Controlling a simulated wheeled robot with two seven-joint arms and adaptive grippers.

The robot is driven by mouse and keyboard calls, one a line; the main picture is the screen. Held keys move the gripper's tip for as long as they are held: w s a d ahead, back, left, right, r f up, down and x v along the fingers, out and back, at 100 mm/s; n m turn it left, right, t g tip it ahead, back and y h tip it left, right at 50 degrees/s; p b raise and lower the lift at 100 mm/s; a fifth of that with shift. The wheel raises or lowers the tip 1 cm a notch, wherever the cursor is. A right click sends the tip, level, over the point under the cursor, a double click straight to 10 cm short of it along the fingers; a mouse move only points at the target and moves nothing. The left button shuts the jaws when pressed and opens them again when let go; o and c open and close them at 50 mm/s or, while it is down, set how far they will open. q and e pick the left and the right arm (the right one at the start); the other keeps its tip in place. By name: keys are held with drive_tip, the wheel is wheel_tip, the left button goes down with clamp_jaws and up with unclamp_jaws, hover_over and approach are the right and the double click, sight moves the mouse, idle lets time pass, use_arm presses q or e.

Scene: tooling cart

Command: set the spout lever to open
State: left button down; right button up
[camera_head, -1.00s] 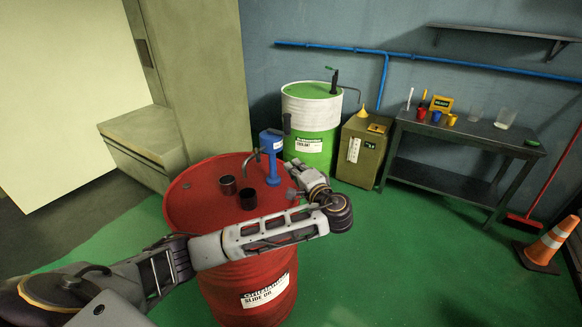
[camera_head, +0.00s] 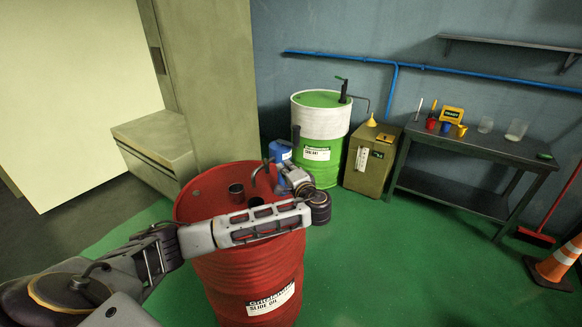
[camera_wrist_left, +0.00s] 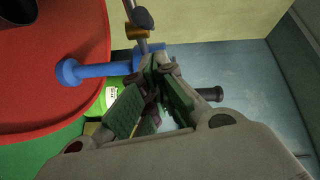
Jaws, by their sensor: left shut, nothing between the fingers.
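A blue hand pump (camera_head: 283,150) stands on the red slide-oil drum (camera_head: 208,187), and its curved dark spout reaches to the left. My left gripper (camera_head: 289,177) is beside the pump and partly hides it. In the left wrist view the blue pump post (camera_wrist_left: 97,70) runs to a pump head half hidden behind my fingers. A brass-coloured collar and a dark lever-like piece (camera_wrist_left: 143,18) sit on the spout above the fingers. My left gripper (camera_wrist_left: 155,88) is shut and empty, close to the pump head. I cannot tell whether it touches. The lever's setting is unclear.
A green-and-white coolant drum (camera_head: 320,128), a tan cabinet with a yellow funnel (camera_head: 371,122) and a dark bench (camera_head: 470,141) stand behind. The floor right of the red drum is clear.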

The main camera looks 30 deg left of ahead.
use_arm(q)
drive_tip(key=shift+s+a+f+p, duration=0.2)
drive_tip(key=shift+s+a+p, duration=0.1)
drive_tip(key=shift+s+a, duration=0.45)
use_arm(e)
drive_tip(key=shift+r, duration=0.35)
